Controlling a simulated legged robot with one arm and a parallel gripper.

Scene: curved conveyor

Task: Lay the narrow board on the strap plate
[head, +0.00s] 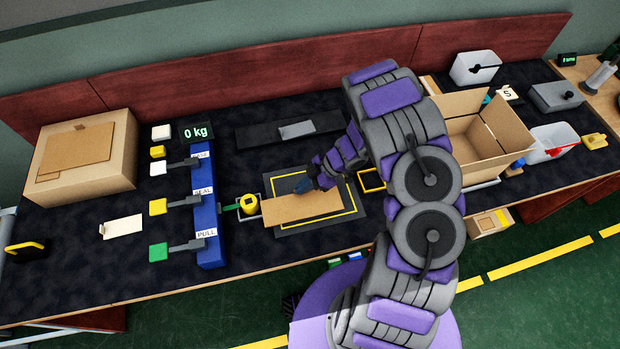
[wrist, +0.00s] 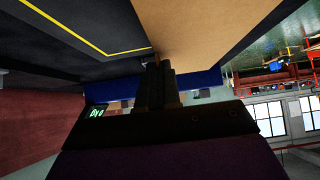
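The narrow board (head: 300,209) is a flat tan rectangle lying over the front part of a dark square plate (head: 355,228) with a yellow outline. I take this plate to be the strap plate. My gripper (head: 305,186) is at the board's far edge. In the wrist view the two dark fingers (wrist: 161,72) are close together at the edge of the board (wrist: 205,30), and seem shut on it. The board covers much of the outlined square. I cannot tell whether it touches the plate or hangs just above it.
A yellow and green device (head: 249,204) stands at the board's left end. Left of it is a blue lever block (head: 208,225). An open cardboard box (head: 466,135) stands at right. A dark strip (head: 257,136) with a grey piece lies behind.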

